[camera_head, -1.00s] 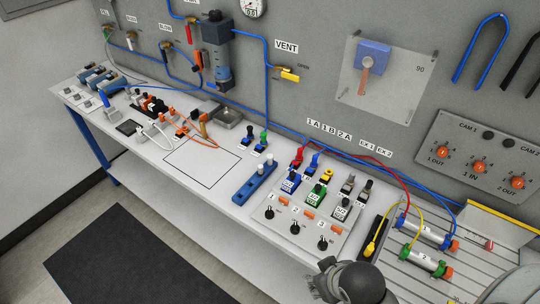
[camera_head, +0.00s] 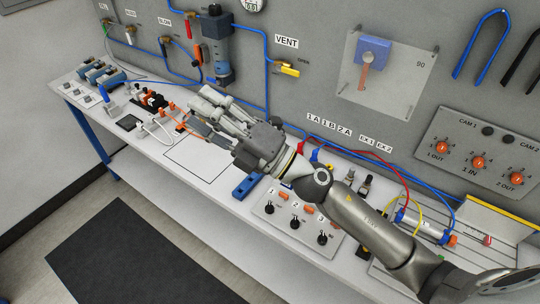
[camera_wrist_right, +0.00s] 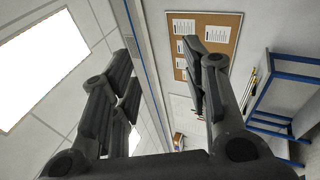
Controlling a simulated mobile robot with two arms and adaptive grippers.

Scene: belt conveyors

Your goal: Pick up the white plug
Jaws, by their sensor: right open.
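A small white plug with a white cable (camera_head: 142,138) appears to lie on the left part of the bench, beside a dark square pad; it is too small to make out well. My right gripper (camera_head: 203,114) is open and empty, above the bench to the right of the white cable and pointing left. Its spread fingers also show in the right wrist view (camera_wrist_right: 165,88), with nothing between them. No plug shows in that wrist view. My left gripper is not in view.
The dark square pad (camera_head: 127,123) and orange-and-black connectors (camera_head: 152,101) are near the white cable. The grey wall panel (camera_head: 330,60) stands behind the bench. The wrist view shows the ceiling and a cork board (camera_wrist_right: 228,24).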

